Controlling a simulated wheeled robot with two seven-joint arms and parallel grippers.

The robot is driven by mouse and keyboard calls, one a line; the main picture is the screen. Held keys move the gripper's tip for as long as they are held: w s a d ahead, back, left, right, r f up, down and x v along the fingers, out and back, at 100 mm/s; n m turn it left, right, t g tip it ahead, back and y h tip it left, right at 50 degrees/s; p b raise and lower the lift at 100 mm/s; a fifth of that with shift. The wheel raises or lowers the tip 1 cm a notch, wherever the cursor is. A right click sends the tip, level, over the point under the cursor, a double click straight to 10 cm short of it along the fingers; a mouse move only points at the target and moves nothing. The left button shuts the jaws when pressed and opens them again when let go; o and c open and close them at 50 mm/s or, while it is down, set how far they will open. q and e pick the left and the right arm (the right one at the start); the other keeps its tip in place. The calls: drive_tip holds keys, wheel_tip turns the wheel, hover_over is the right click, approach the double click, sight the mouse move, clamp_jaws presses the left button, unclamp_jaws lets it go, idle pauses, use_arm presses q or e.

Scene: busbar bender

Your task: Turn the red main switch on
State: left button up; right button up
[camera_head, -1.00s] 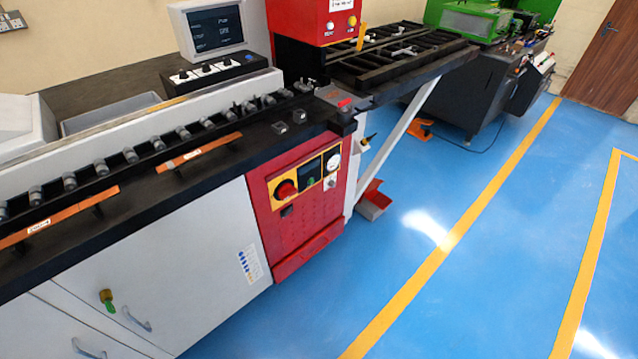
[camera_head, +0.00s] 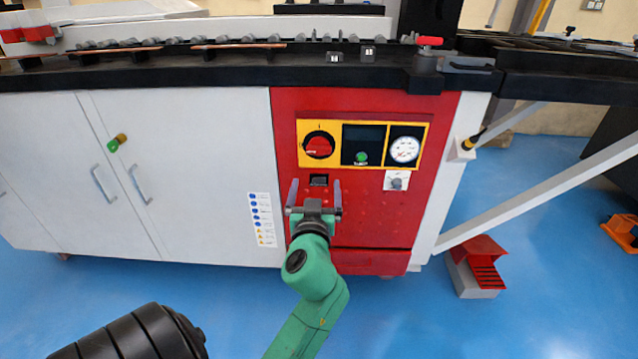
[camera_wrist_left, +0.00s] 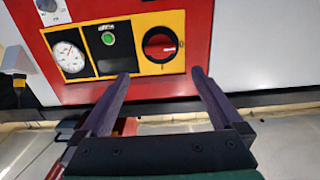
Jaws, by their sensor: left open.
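The red main switch (camera_head: 319,146) is a round red knob on a black disc, set in the yellow control panel (camera_head: 377,126) on the red cabinet front. It also shows in the left wrist view (camera_wrist_left: 160,45), beyond the fingertips and between their directions. My left gripper (camera_head: 315,186) is open and empty, with its two purple fingers pointing up, below the switch in the head view. The fingers look apart from the switch; the exact gap cannot be told. The left wrist view shows the open fingers (camera_wrist_left: 161,76) clearly. My right gripper is not in view.
The panel also holds a green button (camera_head: 361,158) and a round gauge (camera_head: 404,149). A small grey knob (camera_head: 396,183) is below the gauge. The black bench edge (camera_head: 200,80) overhangs above. A red pedal box (camera_head: 477,266) stands on the floor at right.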

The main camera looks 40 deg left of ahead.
sight(318, 151)
use_arm(q)
drive_tip(key=x, duration=0.9)
drive_tip(key=r+p+x, duration=0.1)
drive_tip(key=x, duration=0.3)
drive_tip(key=shift+w+a, duration=0.2)
drive_tip(key=shift+w, duration=0.15)
drive_tip(key=shift+w+a, duration=0.25)
drive_tip(key=c, duration=1.1)
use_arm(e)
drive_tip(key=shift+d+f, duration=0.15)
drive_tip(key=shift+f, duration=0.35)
